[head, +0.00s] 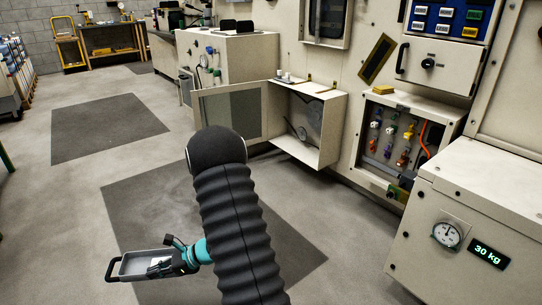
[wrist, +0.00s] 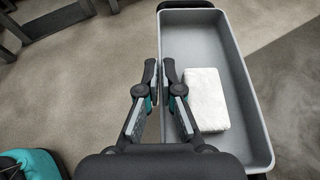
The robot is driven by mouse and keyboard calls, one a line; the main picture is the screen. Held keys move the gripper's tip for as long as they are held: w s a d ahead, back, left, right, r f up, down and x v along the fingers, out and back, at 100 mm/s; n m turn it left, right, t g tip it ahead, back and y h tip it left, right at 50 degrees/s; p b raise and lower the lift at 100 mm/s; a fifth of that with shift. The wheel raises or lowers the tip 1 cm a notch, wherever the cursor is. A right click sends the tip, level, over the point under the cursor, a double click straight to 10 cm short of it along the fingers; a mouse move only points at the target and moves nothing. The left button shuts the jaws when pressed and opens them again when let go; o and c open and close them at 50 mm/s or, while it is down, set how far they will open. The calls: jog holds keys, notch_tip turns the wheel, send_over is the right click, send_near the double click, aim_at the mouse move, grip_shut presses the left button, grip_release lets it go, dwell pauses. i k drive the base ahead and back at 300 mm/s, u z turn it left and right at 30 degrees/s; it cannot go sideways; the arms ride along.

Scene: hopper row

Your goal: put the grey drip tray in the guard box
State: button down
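The grey drip tray (head: 135,265) is at the lower left of the head view, a shallow oblong tray with a dark handle. In the wrist view the tray (wrist: 212,45) fills the right side, with a white block (wrist: 206,98) lying in it. My gripper (head: 176,258) is at the tray's side. In the wrist view its fingers (wrist: 160,68) stand on both sides of the tray's near side wall and look closed on it. The guard box (head: 327,128), a cream open-fronted box on the wall, has its door (head: 232,116) swung open to the left. A dark rounded part shows inside it.
Right of the box is an open cabinet (head: 399,140) with coloured fittings, then a cream cabinet (head: 480,215) with a dial and a "30 kg" display. A small yellow block (head: 384,90) sits above the fittings. Dark mats (head: 110,125) lie on the clear floor.

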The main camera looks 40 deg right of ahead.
aim_at(297, 151)
jog(key=i, duration=0.75)
jog(key=z, duration=0.4)
jog(key=i, duration=1.3)
jog(key=z, duration=1.15)
jog(key=i, duration=0.95)
jog(key=z, duration=1)
jog(key=i, duration=0.3)
jog(key=z, duration=0.1)
